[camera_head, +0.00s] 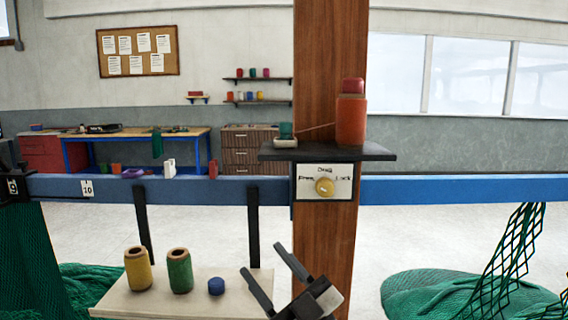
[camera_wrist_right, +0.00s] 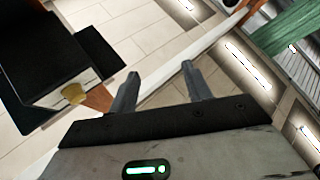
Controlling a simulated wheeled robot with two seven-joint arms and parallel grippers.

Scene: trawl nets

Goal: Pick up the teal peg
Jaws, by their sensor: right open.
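My left gripper is out of view.
A red-orange spool (camera_head: 351,118) stands on the shelf's right. A dial panel (camera_head: 324,184) is below it. A blue beam (camera_head: 450,188) crosses the view. A pale board (camera_head: 150,301) holds yellow (camera_head: 138,271), green (camera_head: 180,273) and blue (camera_head: 216,286) pieces. Green netting (camera_head: 440,294) lies right.

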